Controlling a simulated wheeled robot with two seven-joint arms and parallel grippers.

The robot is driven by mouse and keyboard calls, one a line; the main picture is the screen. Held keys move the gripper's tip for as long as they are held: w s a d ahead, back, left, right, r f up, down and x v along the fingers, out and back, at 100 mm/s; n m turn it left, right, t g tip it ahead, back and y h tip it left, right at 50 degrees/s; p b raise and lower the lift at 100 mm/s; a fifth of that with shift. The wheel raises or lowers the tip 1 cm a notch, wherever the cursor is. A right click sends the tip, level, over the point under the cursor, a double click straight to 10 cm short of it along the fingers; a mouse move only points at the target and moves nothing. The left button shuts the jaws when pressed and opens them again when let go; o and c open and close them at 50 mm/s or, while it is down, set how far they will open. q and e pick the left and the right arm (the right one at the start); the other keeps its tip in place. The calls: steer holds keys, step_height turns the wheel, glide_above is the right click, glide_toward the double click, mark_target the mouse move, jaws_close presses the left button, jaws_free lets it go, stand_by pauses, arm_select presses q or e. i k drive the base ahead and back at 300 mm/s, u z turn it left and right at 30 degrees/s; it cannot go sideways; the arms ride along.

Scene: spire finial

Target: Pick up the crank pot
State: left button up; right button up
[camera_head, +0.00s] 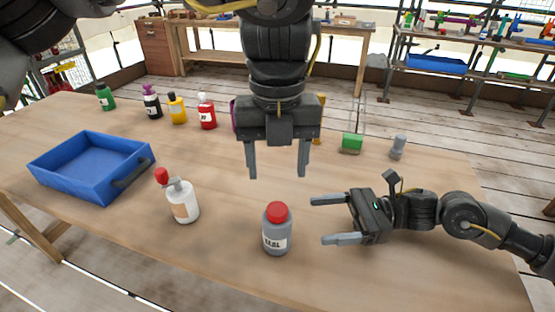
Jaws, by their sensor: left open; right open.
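No thing here is clearly marked as the crank pot, and I cannot tell which one it is. A grey bottle with a red cap (277,238) stands upright near the table's front edge. A white bottle with a red nozzle (183,203) stands to its left. My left gripper (278,177) hangs over the table, fingers down, open and empty, behind the grey bottle in the picture. My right gripper (318,221) is open and empty, its fingers pointing left towards the grey bottle but apart from it. A purple thing (234,115) is mostly hidden behind my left gripper.
A blue tray (78,185) sits at the left of the wooden table (225,265). Green (105,97), dark (152,103), yellow (177,109) and red (207,113) bottles stand along the back. A green block (351,144) and a small grey part (398,146) stand back right.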

mark_target(183, 204)
steer(key=k, duration=1.5)
